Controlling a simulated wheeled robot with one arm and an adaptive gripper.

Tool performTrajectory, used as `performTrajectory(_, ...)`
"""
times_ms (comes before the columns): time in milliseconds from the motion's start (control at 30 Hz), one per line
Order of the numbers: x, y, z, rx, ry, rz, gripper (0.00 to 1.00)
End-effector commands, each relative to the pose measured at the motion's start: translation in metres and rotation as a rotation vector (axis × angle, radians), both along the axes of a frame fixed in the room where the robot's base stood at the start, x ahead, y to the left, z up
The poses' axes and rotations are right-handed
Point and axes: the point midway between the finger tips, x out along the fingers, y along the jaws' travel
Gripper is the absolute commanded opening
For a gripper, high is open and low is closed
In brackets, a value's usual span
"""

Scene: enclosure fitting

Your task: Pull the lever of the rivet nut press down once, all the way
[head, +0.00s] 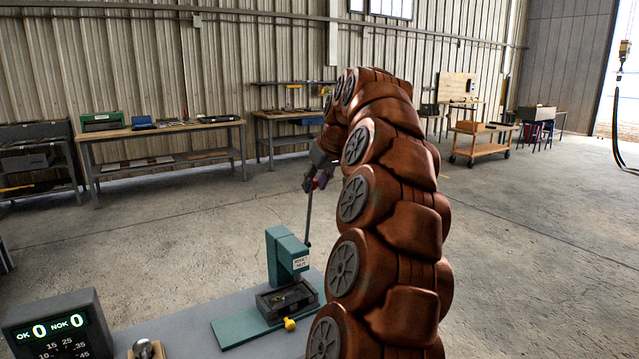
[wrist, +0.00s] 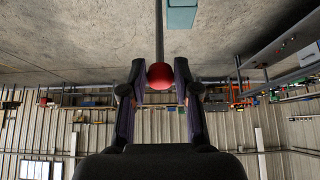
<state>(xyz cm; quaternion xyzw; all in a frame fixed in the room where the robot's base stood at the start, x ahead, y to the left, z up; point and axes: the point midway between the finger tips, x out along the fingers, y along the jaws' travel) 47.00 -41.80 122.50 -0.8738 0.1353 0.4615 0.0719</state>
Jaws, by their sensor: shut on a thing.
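The teal rivet nut press (head: 281,256) stands on the grey bench, with a label on its head. Its lever (head: 309,218) is a thin dark rod rising nearly upright from the press's right side. My gripper (head: 317,181) is at the lever's top end, shut on its red ball knob. In the wrist view the red knob (wrist: 160,75) sits between the two fingers of my gripper (wrist: 160,84), and the lever rod (wrist: 159,35) runs up from it. The teal press (wrist: 182,14) shows at the top edge there. My arm hides part of the bench on the right.
A counter box (head: 56,325) at the lower left reads OK 0 and NOK 0. A dark tray (head: 287,300) lies at the press's foot, with a yellow piece (head: 290,324) beside it. Workbenches (head: 160,130) stand far back; the floor between is clear.

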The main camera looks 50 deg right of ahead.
Motion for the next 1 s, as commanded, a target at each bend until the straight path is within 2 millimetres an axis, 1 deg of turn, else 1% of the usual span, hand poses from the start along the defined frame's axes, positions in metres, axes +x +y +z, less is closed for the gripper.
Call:
performTrajectory(33, 0.003, -0.002, 0.008, -0.006, -0.007, -0.004, 0.0)
performTrajectory(267, 0.01, -0.004, 0.008, -0.006, -0.007, -0.002, 0.0)
performTrajectory(600, 0.03, -0.011, 0.014, -0.006, -0.006, -0.003, 0.0)
performTrajectory(800, 0.03, -0.011, 0.012, -0.005, -0.006, -0.003, 0.0)
performTrajectory(833, 0.03, -0.011, 0.012, -0.004, -0.005, -0.003, 0.3)
performTrajectory(1000, 0.031, -0.01, 0.01, -0.002, -0.002, -0.001, 0.48)
